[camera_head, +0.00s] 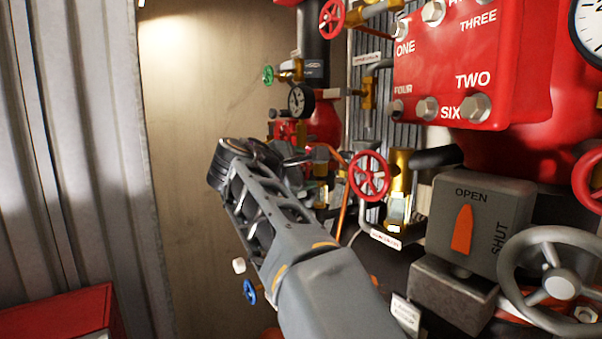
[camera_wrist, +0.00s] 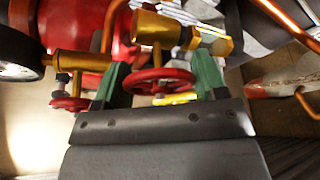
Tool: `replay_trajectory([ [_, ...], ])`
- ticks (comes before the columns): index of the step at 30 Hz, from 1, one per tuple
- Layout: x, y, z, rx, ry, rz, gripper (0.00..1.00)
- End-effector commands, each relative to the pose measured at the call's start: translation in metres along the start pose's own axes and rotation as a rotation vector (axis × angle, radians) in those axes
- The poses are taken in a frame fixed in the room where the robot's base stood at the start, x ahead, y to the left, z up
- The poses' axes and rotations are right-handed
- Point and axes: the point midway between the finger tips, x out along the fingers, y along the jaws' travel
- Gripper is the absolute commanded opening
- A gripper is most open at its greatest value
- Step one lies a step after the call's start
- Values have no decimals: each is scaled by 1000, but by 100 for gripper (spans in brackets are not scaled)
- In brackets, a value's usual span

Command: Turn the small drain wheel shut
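Several small handwheels are in view, and I cannot read which label names the drain wheel. In the wrist view a small red wheel (camera_wrist: 160,81) on a brass valve (camera_wrist: 157,30) sits between the two green fingers of my gripper (camera_wrist: 158,78). The fingers are spread apart, one on each side of the wheel; I cannot tell whether they touch it. A second red wheel (camera_wrist: 70,103) is outside the left finger. In the head view my arm covers much of this area and the gripper's fingertips cannot be made out.
Head view: another red wheel (camera_head: 369,175), a green wheel (camera_head: 268,75), a blue wheel (camera_head: 249,291) and a gauge (camera_head: 300,99) crowd around my arm. A grey OPEN/SHUT box (camera_head: 480,221) and large grey wheel (camera_head: 557,284) stand right. A corrugated wall (camera_head: 70,150) is left.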

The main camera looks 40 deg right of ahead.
Motion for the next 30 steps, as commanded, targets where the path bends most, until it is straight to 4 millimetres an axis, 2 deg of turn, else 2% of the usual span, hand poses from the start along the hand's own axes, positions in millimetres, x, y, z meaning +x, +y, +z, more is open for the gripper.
replay_trajectory([
  [3, 0, 0, 0, 0, 0, 0, 75],
  [10, -1, 0, 0, -1, 0, 0, 75],
  [14, -11, 0, -1, 0, 2, 3, 75],
  [30, -112, 0, -1, 0, 5, 3, 75],
])
